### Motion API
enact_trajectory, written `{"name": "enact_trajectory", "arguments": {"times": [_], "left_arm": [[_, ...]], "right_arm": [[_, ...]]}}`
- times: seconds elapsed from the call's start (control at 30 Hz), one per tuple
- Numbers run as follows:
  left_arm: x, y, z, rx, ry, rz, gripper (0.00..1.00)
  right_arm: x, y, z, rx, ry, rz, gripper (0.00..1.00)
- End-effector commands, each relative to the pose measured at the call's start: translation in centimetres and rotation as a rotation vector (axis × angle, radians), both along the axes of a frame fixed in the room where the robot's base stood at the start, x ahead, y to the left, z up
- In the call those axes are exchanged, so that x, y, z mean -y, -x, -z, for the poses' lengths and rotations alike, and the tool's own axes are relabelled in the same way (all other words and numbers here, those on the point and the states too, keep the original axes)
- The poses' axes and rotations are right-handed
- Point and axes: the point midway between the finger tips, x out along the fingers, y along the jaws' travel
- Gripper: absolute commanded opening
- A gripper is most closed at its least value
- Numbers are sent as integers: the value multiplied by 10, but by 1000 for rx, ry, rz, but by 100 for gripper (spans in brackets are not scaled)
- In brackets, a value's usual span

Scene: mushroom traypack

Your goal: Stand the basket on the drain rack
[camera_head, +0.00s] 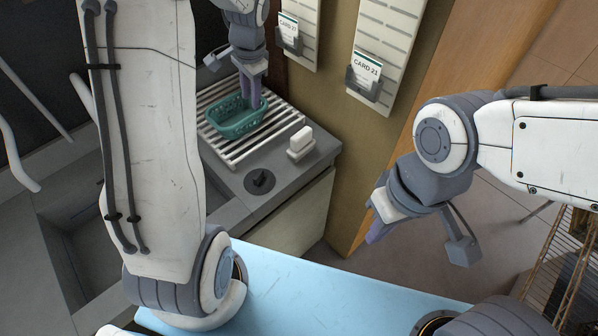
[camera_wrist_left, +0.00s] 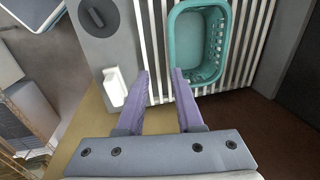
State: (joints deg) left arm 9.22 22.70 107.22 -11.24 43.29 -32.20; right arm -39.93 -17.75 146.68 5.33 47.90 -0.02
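The teal basket (camera_head: 233,123) stands upright on the white slatted drain rack (camera_head: 262,133) at the back of the counter. The left wrist view also shows the basket (camera_wrist_left: 172,50) on the rack slats (camera_wrist_left: 153,20), seen from above. My left gripper (camera_head: 252,104) is at the basket's far end. In the left wrist view its two purple fingers (camera_wrist_left: 162,72) are apart, one tip overlapping the basket's near corner and the other outside it. Whether they touch the basket is unclear.
A white block on a small holder (camera_head: 301,144) stands beside the rack, with a dark round knob (camera_head: 260,181) in front. Wall panels hold cards (camera_head: 367,70) close to the left gripper. A sink basin (camera_head: 75,215) lies to the left. A wire shelf (camera_head: 562,260) stands at right.

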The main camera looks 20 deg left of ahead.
Motion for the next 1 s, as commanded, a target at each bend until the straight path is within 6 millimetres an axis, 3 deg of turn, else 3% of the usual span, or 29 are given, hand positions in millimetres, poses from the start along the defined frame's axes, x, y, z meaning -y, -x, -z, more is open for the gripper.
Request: {"name": "enact_trajectory", "arguments": {"times": [0.07, 0.17, 0.2, 0.3, 0.37, 0.4, 0.5, 0.6, 0.7, 1.0], "left_arm": [[49, 16, -14, 9, 27, 27, 35], [123, 61, -30, 8, 82, 56, 35], [150, 85, -35, 3, 106, 64, 35], [199, 150, -41, -22, 159, 83, 35], [218, 187, -43, -39, 186, 94, 35], [225, 210, -42, -53, 200, 98, 35], [234, 253, -40, -83, 223, 106, 35], [236, 277, -37, -102, 234, 108, 35], [237, 285, -36, -108, 238, 107, 35], [237, 284, -36, -108, 237, 105, 35]], "right_arm": [[0, 0, 0, 0, 0, 0, 0], [0, 0, 0, 0, 0, 0, 0], [0, 0, 0, 0, 0, 0, 0], [0, 0, 0, 0, 0, 0, 0], [0, 0, 0, 0, 0, 0, 0], [0, 0, 0, 0, 0, 0, 0], [0, 0, 0, 0, 0, 0, 0], [0, 0, 0, 0, 0, 0, 0], [0, 0, 0, 0, 0, 0, 0], [0, 0, 0, 0, 0, 0, 0]]}}
